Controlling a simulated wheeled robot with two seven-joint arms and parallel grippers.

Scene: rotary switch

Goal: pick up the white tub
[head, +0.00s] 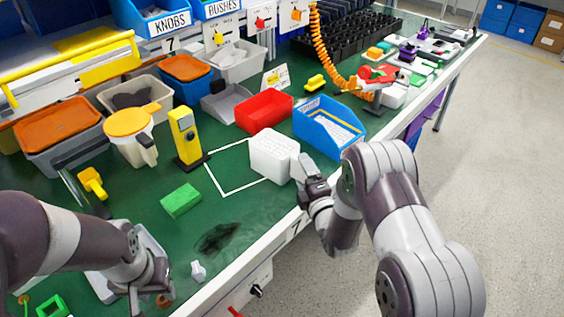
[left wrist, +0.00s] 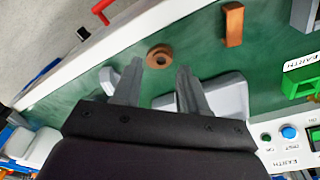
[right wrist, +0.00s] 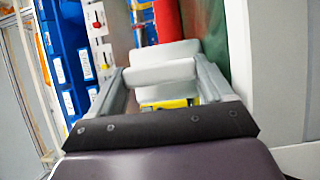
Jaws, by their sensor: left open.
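The white tub (head: 272,157) stands on the green bench top inside the right part of a white outline; I cannot tell whether its base touches the bench. My right gripper (head: 308,166) is at the tub's right side, close against it. In the right wrist view the white tub (right wrist: 160,72) lies between the widely spaced fingers of this gripper (right wrist: 162,85). Whether the fingers press on it is unclear. My left gripper (head: 150,290) is open and empty low over the near left of the bench. Its spread fingers show in the left wrist view (left wrist: 157,80).
A blue bin (head: 328,125) and a red bin (head: 264,110) stand just behind the tub. A yellow post (head: 186,135) and a green block (head: 181,200) are to its left. An orange ring (left wrist: 159,57) lies by the left fingers. The bench front edge runs close to the right arm.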

